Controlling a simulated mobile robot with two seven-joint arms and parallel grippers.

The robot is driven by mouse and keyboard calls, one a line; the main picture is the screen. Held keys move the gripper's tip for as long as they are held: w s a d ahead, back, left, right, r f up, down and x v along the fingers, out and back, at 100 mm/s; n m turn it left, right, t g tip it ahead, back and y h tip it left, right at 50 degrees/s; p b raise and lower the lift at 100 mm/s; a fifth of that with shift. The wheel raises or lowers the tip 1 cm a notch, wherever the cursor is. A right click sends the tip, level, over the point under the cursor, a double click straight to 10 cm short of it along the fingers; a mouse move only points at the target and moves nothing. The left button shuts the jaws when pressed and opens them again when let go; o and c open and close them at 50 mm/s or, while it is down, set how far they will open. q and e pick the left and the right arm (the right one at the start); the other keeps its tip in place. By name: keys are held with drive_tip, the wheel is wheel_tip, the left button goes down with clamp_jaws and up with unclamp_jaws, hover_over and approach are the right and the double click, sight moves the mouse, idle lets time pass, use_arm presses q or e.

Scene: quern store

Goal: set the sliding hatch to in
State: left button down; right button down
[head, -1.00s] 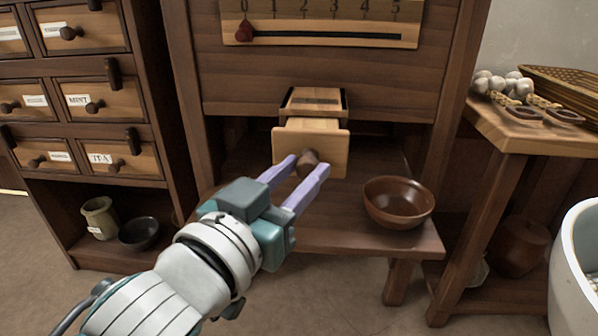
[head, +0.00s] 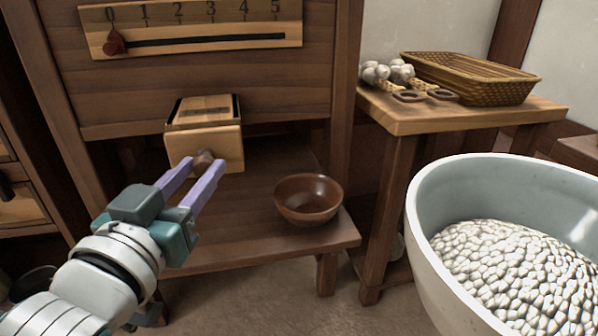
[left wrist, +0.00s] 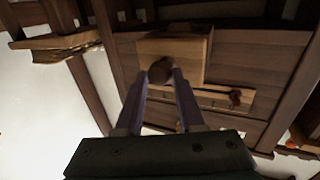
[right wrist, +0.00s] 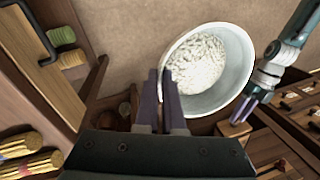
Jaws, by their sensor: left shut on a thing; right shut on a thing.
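The sliding hatch (head: 222,148) is a pale wooden block front with a dark round knob (head: 204,158), under the dark wooden cabinet. Its front sits close against the small wooden spout box (head: 202,110), with no drawn-out tongue showing. My left gripper (head: 194,167) is shut on the knob; the left wrist view also shows the knob (left wrist: 160,70) between its fingers. My right gripper (right wrist: 163,75), out of the head view, is shut at the rim of a large white tub (right wrist: 242,60) of white pebble-like pieces; the exact contact is unclear.
A brown bowl (head: 308,199) stands on the low shelf (head: 245,240) right of the hatch. The scale panel (head: 190,27) above has a red marker at 0. A side table (head: 470,118) holds a wicker basket (head: 470,78) and garlic-like bulbs (head: 388,72).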

use_arm(q)
drive_tip(key=shift+w+a, duration=0.25)
drive_tip(key=shift+w, duration=0.65)
use_arm(e)
drive_tip(key=shift+w+a+r, duration=0.1)
drive_tip(key=shift+w+a, duration=0.05)
drive_tip(key=shift+w, duration=0.45)
use_arm(q)
drive_tip(key=shift+s+f, duration=0.1)
use_arm(e)
drive_tip(key=shift+s, duration=0.15)
use_arm(q)
drive_tip(key=c, duration=0.6)
unclamp_jaws()
drive_tip(key=shift+a, duration=0.1)
drive_tip(key=shift+o, duration=0.2)
